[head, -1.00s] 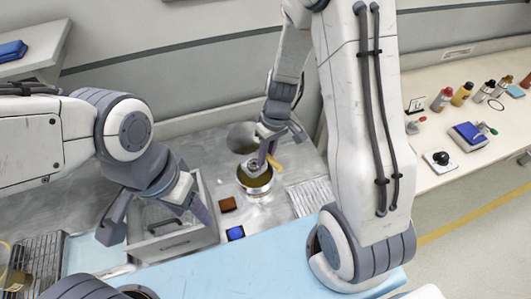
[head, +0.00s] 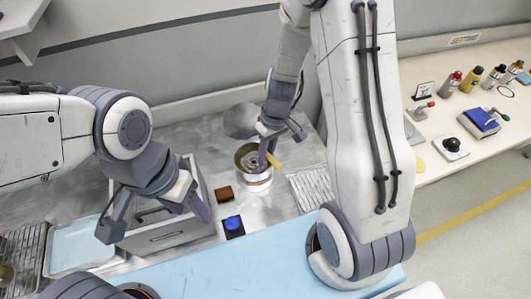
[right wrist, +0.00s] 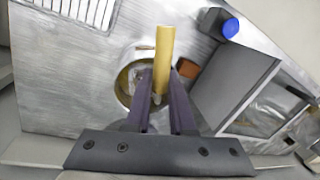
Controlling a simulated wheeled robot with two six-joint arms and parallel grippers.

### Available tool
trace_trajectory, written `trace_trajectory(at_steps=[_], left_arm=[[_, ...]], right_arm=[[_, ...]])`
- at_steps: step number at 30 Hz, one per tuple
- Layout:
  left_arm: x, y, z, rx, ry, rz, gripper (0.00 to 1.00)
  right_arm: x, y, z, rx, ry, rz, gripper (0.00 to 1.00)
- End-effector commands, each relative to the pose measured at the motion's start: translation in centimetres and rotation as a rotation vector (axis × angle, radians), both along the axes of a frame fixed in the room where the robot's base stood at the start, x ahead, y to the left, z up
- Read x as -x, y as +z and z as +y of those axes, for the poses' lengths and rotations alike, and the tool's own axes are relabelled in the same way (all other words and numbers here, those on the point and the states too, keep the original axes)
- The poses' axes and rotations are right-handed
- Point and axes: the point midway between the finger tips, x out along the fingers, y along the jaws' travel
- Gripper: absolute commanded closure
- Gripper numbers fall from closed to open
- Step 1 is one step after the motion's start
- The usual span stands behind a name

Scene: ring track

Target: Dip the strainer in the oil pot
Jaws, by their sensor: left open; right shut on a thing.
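The strainer's wooden handle (head: 274,161) is clamped in my right gripper (head: 266,153), over the pot. In the right wrist view the handle (right wrist: 164,48) stands between the fingers of the same gripper (right wrist: 161,78). The metal oil pot (head: 258,183) stands on the steel counter; it also shows in the right wrist view (right wrist: 121,94), partly behind a finger. The strainer's grey head (head: 252,161) shows within the pot's mouth; how deep it sits is unclear. My left gripper (head: 154,221) is open and empty above a grey box with a handle.
The grey box (head: 170,239) stands left of the pot. A brown block (head: 223,195) and a blue button on a black base (head: 233,225) lie near the pot. A wire rack (head: 309,188) is to its right. A side counter holds several bottles.

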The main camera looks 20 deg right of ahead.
Motion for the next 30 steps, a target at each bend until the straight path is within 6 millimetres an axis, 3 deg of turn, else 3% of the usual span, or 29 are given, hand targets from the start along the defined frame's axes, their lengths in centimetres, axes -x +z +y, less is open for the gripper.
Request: trace_trajectory(at_steps=[18,30], left_arm=[[0.0,-5.0,0.0,0.000,0.000,0.000,0.41],[0.0,-5.4,0.0,0.000,0.000,0.000,0.41]], right_arm=[[0.0,-5.0,0.0,0.000,0.000,-0.001,1.00],[0.0,-5.4,0.0,0.000,0.000,-0.001,1.00]])
